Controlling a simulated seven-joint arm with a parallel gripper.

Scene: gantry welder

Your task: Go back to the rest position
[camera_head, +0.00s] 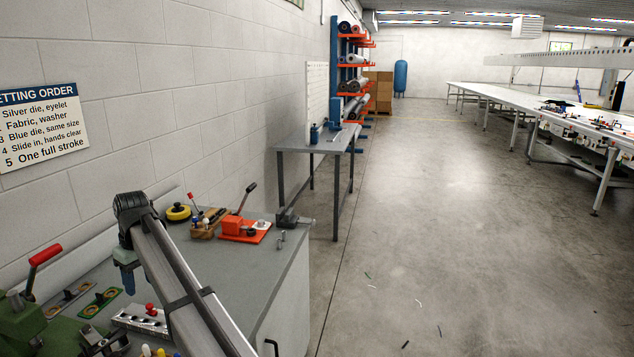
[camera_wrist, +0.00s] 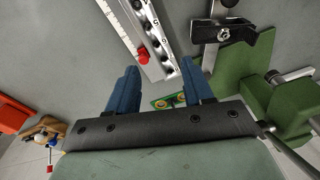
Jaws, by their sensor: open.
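My gripper (camera_wrist: 155,92) shows in the wrist view with its two blue fingers apart and nothing between them. It hangs above the grey bench top (camera_head: 230,262). In the head view only part of my gripper (camera_head: 127,280) shows, below the dark wrist joint and beside my arm. In the wrist view a metal rail with a red knob (camera_wrist: 143,56) lies beyond the fingertips.
A green press (camera_head: 22,320) with a red-handled lever stands at the bench's near left. An orange lever tool (camera_head: 245,230), a wooden holder (camera_head: 205,225) and a yellow disc (camera_head: 178,212) stand near the wall. A second table (camera_head: 310,145) is beyond; the floor at right is mostly clear.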

